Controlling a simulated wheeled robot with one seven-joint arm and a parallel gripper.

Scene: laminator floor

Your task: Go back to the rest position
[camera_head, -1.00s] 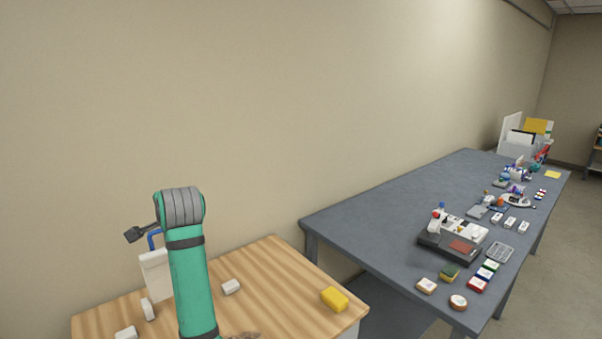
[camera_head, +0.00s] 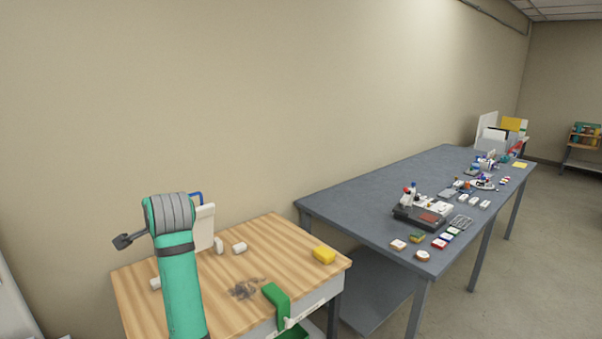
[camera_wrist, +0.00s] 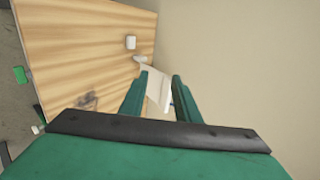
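My gripper (camera_wrist: 159,88) shows in the wrist view with its two green fingers apart and nothing held between them. A white panel (camera_wrist: 156,88) shows beyond and between the fingertips, and I cannot tell its distance. My green arm (camera_head: 182,285) rises at the lower left of the head view, in front of the wooden table (camera_head: 282,235).
Floor (camera_head: 500,290) is open at right.

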